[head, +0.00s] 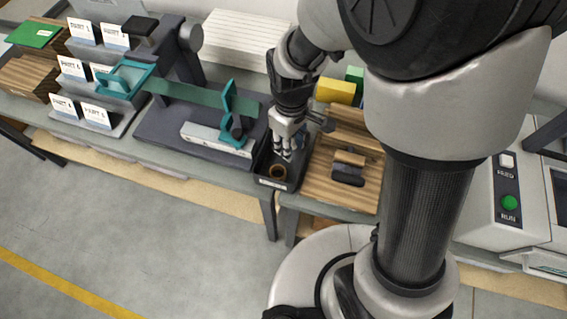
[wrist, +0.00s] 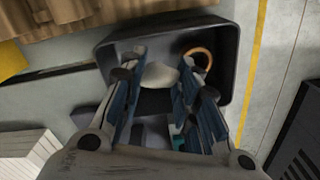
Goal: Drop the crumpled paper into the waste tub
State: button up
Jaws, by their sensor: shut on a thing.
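My gripper (head: 287,150) points down over a narrow dark tub (head: 274,184) at the table's front edge. In the wrist view my gripper (wrist: 157,92) has its blue-padded fingers on either side of a pale crumpled paper (wrist: 161,75) and is shut on it. The dark tub (wrist: 229,62) lies around and beyond the fingertips in that view. I cannot tell exactly how high the paper is above its floor. In the head view the fingers hide the paper. A brown ring (head: 277,171) lies in the front end of the tub, clear of the paper.
A ribbed wooden tray (head: 325,188) with dark and brown blocks stands close right of the tub. A teal-and-grey fixture (head: 236,112) stands close left. Yellow (head: 335,90) and green blocks are behind. A control box (head: 508,190) is far right.

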jog(key=shift+f, duration=0.35)
jog(key=o, duration=0.8)
jog(key=shift+r, duration=0.1)
jog(key=shift+r, duration=5.95)
